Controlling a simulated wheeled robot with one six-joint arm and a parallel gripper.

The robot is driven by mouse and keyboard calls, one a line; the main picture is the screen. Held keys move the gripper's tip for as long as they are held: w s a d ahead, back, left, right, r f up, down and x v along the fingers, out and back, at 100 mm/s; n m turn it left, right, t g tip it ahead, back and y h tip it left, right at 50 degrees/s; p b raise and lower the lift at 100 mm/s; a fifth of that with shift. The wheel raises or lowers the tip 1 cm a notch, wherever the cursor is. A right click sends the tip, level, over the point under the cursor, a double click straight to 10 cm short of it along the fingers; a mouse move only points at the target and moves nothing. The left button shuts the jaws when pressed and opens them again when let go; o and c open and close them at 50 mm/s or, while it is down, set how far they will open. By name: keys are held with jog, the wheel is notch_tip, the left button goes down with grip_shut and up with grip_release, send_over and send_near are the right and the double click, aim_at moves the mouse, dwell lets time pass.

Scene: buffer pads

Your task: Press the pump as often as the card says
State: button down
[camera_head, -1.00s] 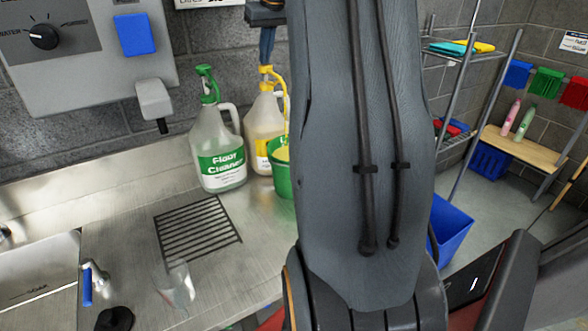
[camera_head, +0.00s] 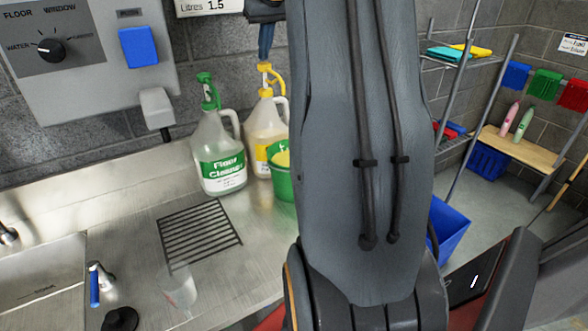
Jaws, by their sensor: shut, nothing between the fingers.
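A clear jug of pale yellow liquid (camera_head: 262,128) with a yellow pump head (camera_head: 266,72) stands upright at the back of the steel counter. My gripper (camera_head: 265,56) is shut, pointing down just above the yellow pump head; I cannot tell whether it touches. A white card (camera_head: 209,6) on the wall is cut off at the top and reads "Litres 1.5". A second jug (camera_head: 219,155), labelled "Floor Cleaner" with a green pump (camera_head: 207,92), stands left of the yellow one. A green bucket (camera_head: 283,182) stands in front of the yellow-pump jug, partly hidden by my arm.
A wall dispenser panel (camera_head: 85,95) with a dial hangs at upper left. Shelving and a blue bin (camera_head: 450,232) are to the right.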

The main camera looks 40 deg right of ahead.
aim_at(265, 64)
jog(key=shift+f, duration=0.15)
dwell(0.4)
jog(key=shift+f+b, duration=1.05)
jog(key=shift+f, duration=0.85)
jog(key=shift+r, duration=0.1)
jog(key=shift+r+p, duration=1.6)
jog(key=shift+r, duration=0.25)
